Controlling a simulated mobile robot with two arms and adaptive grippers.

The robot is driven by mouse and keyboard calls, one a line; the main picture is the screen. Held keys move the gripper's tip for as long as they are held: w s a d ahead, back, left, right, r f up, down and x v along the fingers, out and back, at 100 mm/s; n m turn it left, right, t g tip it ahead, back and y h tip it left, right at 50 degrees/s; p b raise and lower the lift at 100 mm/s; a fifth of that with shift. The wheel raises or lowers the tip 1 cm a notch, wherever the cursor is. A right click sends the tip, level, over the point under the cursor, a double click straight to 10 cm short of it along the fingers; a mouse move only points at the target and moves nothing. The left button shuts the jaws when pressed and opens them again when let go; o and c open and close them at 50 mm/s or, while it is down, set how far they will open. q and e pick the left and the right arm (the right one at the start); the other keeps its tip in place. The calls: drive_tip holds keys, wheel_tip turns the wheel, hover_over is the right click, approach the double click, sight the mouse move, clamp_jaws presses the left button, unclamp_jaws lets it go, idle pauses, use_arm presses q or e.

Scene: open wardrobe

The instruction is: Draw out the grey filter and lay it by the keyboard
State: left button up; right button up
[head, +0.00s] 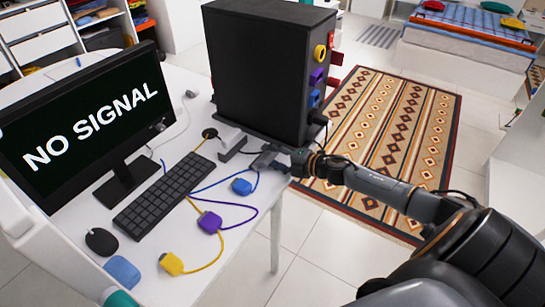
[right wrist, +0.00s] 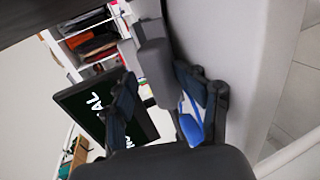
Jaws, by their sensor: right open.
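The grey filter (head: 231,148) appears as a grey block at the foot of the black computer tower (head: 262,75), low on its front left side. How far it sits inside the tower cannot be told. The black keyboard (head: 165,193) lies on the white desk, left of the filter. My right gripper (head: 266,160) is low over the desk, just right of the filter. In the right wrist view my right gripper (right wrist: 160,108) has its fingers apart, with a grey block, likely the filter, beyond them. Nothing shows held. My left gripper is out of view.
A monitor (head: 85,115) reading NO SIGNAL stands behind the keyboard. Blue (head: 241,187), purple (head: 209,222) and yellow (head: 171,264) plugs with cables lie right of the keyboard. Little bare desk shows between keyboard and cables.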

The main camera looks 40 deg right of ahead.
drive_tip(key=shift+s+f, duration=0.15)
drive_tip(key=shift+f, duration=0.15)
drive_tip(key=shift+s+d+r+p, duration=0.25)
drive_tip(key=shift+s+r+p, duration=0.3)
drive_tip(key=shift+r+p, duration=0.55)
drive_tip(key=shift+s+d+r+p, duration=0.25)
drive_tip(key=shift+s+r+p, duration=0.3)
drive_tip(key=shift+r+p, duration=0.5)
drive_tip(key=shift+s+d+r+p, duration=0.25)
drive_tip(key=shift+s+r+p, duration=0.3)
drive_tip(key=shift+r+p, duration=0.55)
